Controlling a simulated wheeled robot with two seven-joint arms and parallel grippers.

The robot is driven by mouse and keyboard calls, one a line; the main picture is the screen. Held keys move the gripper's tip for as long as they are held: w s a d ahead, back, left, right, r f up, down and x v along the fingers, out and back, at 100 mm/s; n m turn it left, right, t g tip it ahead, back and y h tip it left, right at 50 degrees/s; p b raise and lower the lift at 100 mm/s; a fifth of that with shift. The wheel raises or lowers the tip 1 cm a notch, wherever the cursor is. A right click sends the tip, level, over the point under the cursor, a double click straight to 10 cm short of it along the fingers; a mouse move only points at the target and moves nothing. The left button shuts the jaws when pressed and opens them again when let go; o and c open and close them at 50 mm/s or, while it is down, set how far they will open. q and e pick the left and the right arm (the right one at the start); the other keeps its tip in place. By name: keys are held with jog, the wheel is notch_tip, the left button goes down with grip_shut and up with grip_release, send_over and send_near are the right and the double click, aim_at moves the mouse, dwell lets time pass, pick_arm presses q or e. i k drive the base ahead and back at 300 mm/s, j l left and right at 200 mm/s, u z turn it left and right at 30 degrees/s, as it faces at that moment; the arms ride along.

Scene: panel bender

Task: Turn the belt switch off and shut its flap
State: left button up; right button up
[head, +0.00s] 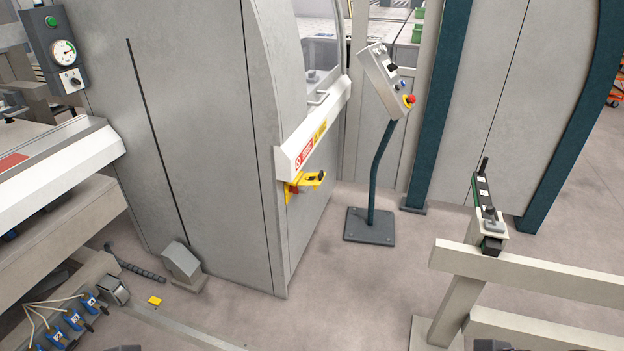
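No label I can read names the belt switch. A small grey switch box (490,226) with a knob-like part on top sits on the pale post at right. An upright dark and green plate (482,190) with white labels stands at its back edge and looks like a raised flap. A yellow bracket with a black knob (306,180) juts from the machine's side below a warning label; I cannot tell its position. Only dark tops, apparently my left gripper (125,348) and my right gripper (492,345), show at the bottom edge; their fingers are hidden.
A tilted control box (386,80) with a red button stands on a teal pole. A gauge box (63,50) with a rotary knob hangs at upper left. Pale rails (530,272) cross the lower right. The floor (330,295) between machine and rails is clear.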

aim_at(295, 190)
jog(key=i+l+u, duration=0.25)
jog(key=i+l, duration=0.35)
jog(key=i+l+u, duration=0.25)
jog(key=i+l, duration=0.5)
